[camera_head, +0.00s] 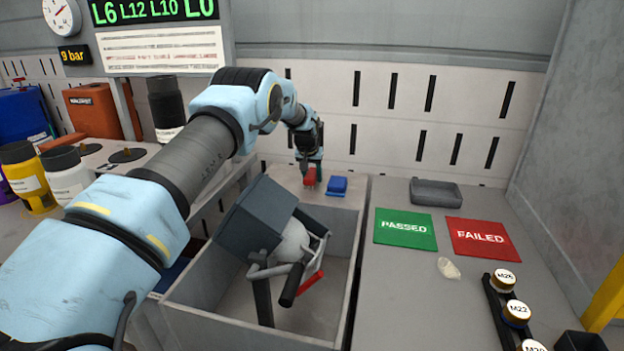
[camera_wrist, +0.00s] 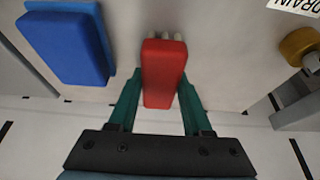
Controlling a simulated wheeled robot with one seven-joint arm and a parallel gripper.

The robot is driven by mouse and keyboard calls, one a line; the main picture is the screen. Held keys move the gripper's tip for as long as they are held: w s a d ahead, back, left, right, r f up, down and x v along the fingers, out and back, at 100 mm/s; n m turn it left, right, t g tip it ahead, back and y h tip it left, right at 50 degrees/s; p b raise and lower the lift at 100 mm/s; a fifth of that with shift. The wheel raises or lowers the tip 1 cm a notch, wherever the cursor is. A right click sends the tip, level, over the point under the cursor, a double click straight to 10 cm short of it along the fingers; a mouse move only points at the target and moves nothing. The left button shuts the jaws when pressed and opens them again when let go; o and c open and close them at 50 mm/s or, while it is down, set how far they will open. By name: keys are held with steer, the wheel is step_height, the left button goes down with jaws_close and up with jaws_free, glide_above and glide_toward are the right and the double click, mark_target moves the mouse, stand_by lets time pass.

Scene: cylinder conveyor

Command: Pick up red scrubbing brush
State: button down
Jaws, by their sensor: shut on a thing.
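The red scrubbing brush (camera_head: 309,177) is at the far end of the grey bin, on or just above the light surface there. It also shows in the wrist view (camera_wrist: 163,72), with pale bristles at its far end. My gripper (camera_head: 310,168) is shut on it, with the green fingers on its two sides in the wrist view (camera_wrist: 158,100). I cannot tell whether the brush still touches the surface.
A blue block-like brush (camera_head: 337,186) lies just right of the red one. The open grey bin (camera_head: 345,270) in front holds a dark box and metal parts. Right of it, a table has a green PASSED mat (camera_head: 405,237), a red FAILED mat (camera_head: 481,251) and a grey tray (camera_head: 435,192).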

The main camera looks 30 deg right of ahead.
mark_target(312, 173)
steer(key=shift+r, duration=0.1)
steer(key=shift+r+p, duration=0.3)
steer(key=shift+p, duration=0.1)
step_height(312, 173, up, 10)
steer(key=shift+f+b, duration=0.1)
steer(key=shift+b, duration=1.15)
